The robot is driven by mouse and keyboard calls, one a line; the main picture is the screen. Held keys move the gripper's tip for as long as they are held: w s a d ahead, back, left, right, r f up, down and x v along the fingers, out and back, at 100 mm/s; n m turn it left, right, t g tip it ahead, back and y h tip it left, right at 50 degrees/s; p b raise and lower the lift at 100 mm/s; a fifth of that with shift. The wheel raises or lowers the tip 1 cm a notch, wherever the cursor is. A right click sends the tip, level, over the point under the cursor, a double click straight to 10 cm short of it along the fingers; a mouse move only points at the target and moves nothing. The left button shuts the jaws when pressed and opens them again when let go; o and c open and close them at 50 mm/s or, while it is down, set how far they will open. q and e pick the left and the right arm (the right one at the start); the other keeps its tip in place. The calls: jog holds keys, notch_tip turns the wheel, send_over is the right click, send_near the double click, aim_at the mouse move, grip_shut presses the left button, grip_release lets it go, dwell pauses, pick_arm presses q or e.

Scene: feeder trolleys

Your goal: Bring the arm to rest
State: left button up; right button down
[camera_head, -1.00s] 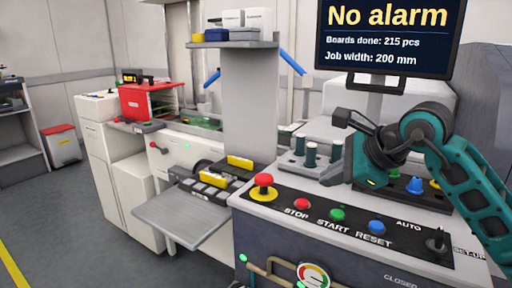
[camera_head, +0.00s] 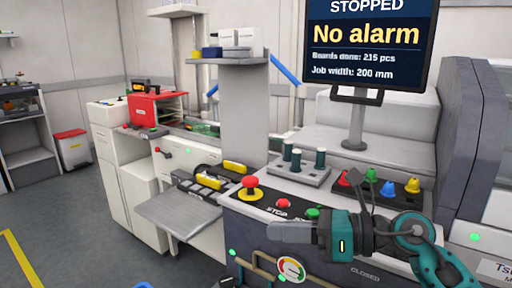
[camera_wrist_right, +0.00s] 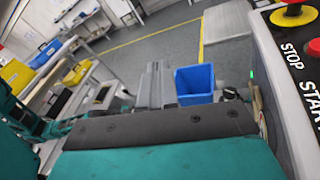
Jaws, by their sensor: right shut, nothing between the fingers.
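My right arm, teal with dark joints, comes in at the lower right of the head view. Its grey right gripper (camera_head: 285,232) points left in front of the machine's control panel (camera_head: 262,206), with its fingers shut and empty. The arm and gripper hide part of the panel's button row. In the right wrist view the teal and black wrist housing fills the bottom. My left gripper is not in view.
The panel has a red mushroom button (camera_head: 250,184) and a STOP button (camera_head: 283,203). A monitor (camera_head: 366,45) rises above.

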jog(key=s+d+f+n+t+h+p, duration=0.15)
jog(key=d+f+n+t+h, duration=0.35)
jog(key=n, duration=0.6)
jog(key=s+d+f+n+t+h+p, duration=0.1)
jog(key=s+d+f+n+t+h, duration=0.15)
jog(key=f+n, duration=0.65)
jog(key=s+d+f+n+t+h+p, duration=0.2)
jog(key=d+f+n+t+h, duration=0.2)
jog(key=n, duration=0.9)
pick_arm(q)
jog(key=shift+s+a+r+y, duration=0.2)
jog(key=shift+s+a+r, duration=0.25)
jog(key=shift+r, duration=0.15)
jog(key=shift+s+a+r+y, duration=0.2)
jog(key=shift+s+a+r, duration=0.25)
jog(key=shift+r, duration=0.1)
pick_arm(e)
jog(key=s+d+f+m+g+h, duration=0.1)
jog(key=s+f+m+g+h, duration=0.1)
jog(key=s+f+m+g, duration=0.3)
jog(key=s+f+m, duration=0.1)
jog(key=s+f, duration=0.3)
jog(key=shift+s+d+f, duration=0.2)
jog(key=shift+s+f, duration=0.1)
jog(key=shift+f, duration=0.05)
pick_arm(q)
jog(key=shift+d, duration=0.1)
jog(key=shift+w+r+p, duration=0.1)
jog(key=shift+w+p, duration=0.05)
jog(key=shift+p, duration=0.15)
